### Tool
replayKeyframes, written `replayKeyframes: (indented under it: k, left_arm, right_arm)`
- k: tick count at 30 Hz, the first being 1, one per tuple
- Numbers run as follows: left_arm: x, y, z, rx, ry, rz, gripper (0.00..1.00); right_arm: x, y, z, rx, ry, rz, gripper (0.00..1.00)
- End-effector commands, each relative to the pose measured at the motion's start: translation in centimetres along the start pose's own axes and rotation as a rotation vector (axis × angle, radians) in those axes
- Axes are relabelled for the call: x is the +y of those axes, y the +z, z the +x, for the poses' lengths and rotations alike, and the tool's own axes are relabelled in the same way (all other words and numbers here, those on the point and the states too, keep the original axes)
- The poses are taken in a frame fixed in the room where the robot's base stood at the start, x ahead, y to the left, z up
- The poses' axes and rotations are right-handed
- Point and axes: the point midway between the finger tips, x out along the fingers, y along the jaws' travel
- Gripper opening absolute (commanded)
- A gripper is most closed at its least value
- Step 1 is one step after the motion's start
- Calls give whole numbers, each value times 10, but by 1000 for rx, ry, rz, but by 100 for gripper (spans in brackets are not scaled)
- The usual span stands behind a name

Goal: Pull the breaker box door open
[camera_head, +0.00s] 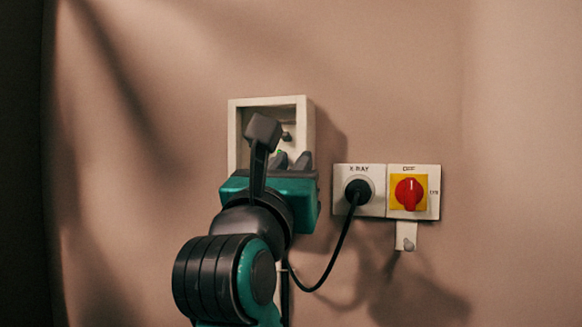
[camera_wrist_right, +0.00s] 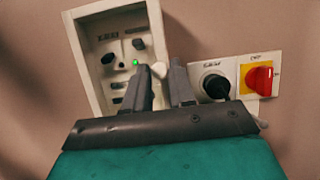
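The breaker box (camera_head: 236,135) is a pale, framed box on the wall, with its front partly hidden behind my right arm. In the right wrist view the box (camera_wrist_right: 82,50) shows dark switches and a small green light inside its raised frame. A small pale knob-like piece (camera_wrist_right: 159,70) shows at its right edge. My right gripper (camera_head: 292,160) is at the box's lower right. In the wrist view its two dark fingers (camera_wrist_right: 161,68) stand apart, with the pale piece between them. I cannot tell whether they touch it. My left gripper is not in view.
Right of the box are an X-ray socket (camera_head: 341,182) with a black plug (camera_head: 358,190) and hanging cable (camera_head: 335,262), and a red rotary switch (camera_head: 409,193) on a yellow plate. A small pale tab (camera_head: 406,233) hangs below the switch. The wall to the left is bare.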

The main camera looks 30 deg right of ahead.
Motion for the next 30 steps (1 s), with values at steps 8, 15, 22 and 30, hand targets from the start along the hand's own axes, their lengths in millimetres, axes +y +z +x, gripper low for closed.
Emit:
replayKeyframes:
  k: [8,15,22,30]
  left_arm:
    - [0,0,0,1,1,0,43]
    - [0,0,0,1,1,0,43]
    - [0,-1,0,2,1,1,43]
    - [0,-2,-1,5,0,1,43]
  right_arm:
    - [0,0,0,0,0,0,0]
    - [0,0,0,1,0,0,0]
    - [0,0,0,1,-1,-1,0]
    - [5,-3,6,2,-25,-12,0]
